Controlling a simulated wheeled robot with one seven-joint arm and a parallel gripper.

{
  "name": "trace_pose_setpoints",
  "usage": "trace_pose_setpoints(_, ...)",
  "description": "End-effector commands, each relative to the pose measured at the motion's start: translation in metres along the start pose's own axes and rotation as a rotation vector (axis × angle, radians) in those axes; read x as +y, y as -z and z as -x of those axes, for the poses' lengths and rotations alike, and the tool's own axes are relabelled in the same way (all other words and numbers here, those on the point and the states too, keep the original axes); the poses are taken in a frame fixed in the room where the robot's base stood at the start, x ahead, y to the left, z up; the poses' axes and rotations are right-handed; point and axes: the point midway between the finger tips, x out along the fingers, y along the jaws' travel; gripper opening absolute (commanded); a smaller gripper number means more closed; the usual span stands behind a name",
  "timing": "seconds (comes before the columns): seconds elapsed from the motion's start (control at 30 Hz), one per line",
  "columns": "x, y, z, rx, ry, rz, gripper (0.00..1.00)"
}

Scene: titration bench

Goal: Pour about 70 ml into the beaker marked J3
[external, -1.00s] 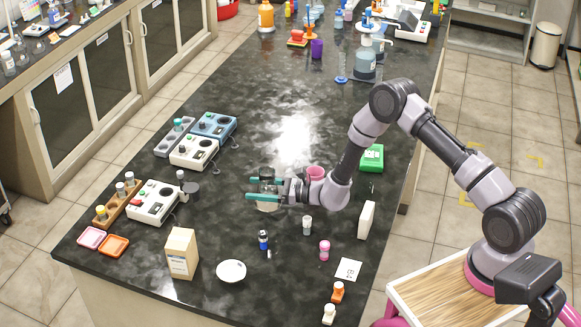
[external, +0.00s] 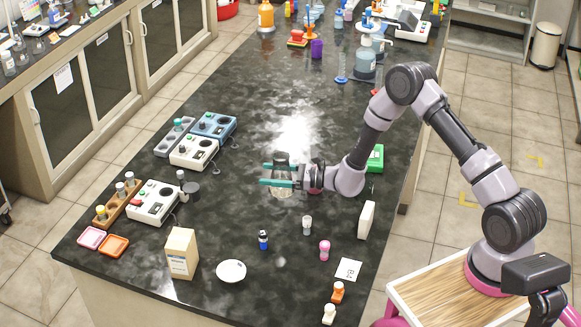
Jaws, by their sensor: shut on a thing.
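My gripper (external: 268,175) is over the middle of the dark bench, its teal fingers pointing left. It is shut on a container with a dark upper part and a pale, glassy lower part (external: 282,193). The container looks about upright; its contents and any marking are too small to tell. A white card with dark writing (external: 349,270) lies at the front right, its letters not clearly readable. I cannot make out a beaker marked J3 in this view. A faint pale spot (external: 280,262) shows on the bench near the white dish, too unclear to name.
A white dish (external: 231,271), a tan carton (external: 181,253), a blue-capped vial (external: 263,240), a grey-capped vial (external: 307,225) and a pink bottle (external: 325,250) stand in front. A white box (external: 366,220) stands at right. Instruments (external: 153,203) line the left. The bench's centre back is clear.

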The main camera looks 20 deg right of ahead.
Motion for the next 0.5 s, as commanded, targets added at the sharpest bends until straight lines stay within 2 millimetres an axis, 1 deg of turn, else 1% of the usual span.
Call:
trace_pose_setpoints(0.03,-0.007,0.003,0.018,0.002,0.006,-0.003,0.06)
trace_pose_setpoints(0.17,-0.015,0.007,0.062,0.001,0.004,-0.004,0.06)
trace_pose_setpoints(0.23,-0.017,0.008,0.087,0.001,0.003,-0.005,0.06)
trace_pose_setpoints(0.37,-0.017,0.008,0.135,0.0,0.001,-0.005,0.06)
trace_pose_setpoints(0.4,-0.016,0.007,0.149,0.0,0.0,-0.005,0.06)
trace_pose_setpoints(0.5,-0.011,0.003,0.183,0.0,0.0,-0.004,0.06)
